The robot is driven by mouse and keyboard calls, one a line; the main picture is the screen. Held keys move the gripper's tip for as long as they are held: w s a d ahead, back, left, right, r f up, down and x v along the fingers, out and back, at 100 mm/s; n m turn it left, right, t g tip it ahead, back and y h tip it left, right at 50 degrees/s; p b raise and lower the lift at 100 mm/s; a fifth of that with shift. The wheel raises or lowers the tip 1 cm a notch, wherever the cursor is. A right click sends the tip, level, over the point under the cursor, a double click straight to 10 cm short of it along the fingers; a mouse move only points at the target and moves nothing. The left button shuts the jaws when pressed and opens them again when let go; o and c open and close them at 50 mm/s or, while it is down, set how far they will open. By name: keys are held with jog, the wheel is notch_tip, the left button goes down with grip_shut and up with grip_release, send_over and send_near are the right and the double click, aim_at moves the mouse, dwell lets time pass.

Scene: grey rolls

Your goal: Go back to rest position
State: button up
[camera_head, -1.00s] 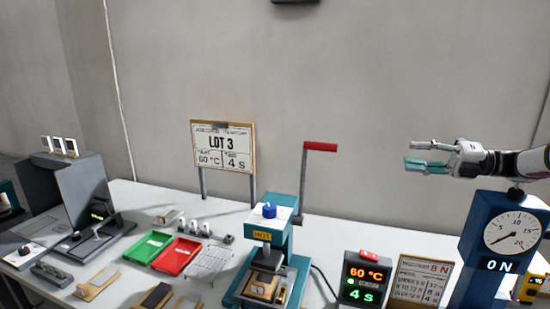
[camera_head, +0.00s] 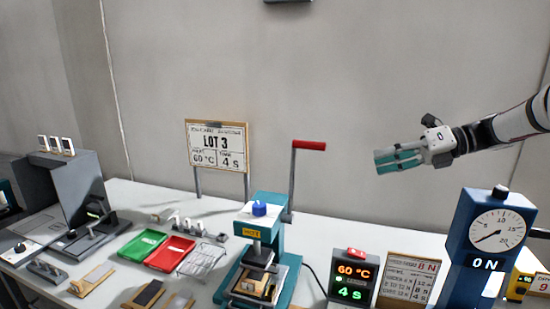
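My gripper (camera_head: 381,160) is raised in the air at the right, in front of the bare wall. Its two teal and grey fingers point left with a gap between them, and nothing is held. It is above the table and clear of the things on it. The arm comes in from the right edge of the picture.
Below my gripper stand a heating press (camera_head: 269,234) with a red-handled lever (camera_head: 309,146), a display box (camera_head: 352,277) reading 60 °C and 4 s, and a blue dial gauge (camera_head: 469,247) reading 0 N. Green (camera_head: 142,246) and red (camera_head: 170,253) trays lie left.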

jog(key=s+a+n+g+h, duration=0.1)
jog(key=s+a+n+h, duration=0.4)
jog(key=s, duration=0.3)
jog(key=s+a+n+g+h, duration=0.1)
jog(key=s+a+n+h, duration=0.1)
jog(key=s+a+n, duration=0.45)
jog(key=s+d+f+n+t+h, duration=0.2)
jog(key=s+f+n+h, duration=0.1)
jog(key=s+n, duration=0.6)
jog(key=s+d+f+n+t+h, duration=0.1)
jog(key=s+d+f+n+h, duration=0.2)
jog(key=s+n, duration=0.6)
jog(key=shift+s+f+n+t+h, duration=0.2)
jog(key=shift+s+n+t+h, duration=0.15)
jog(key=shift+s, duration=0.45)
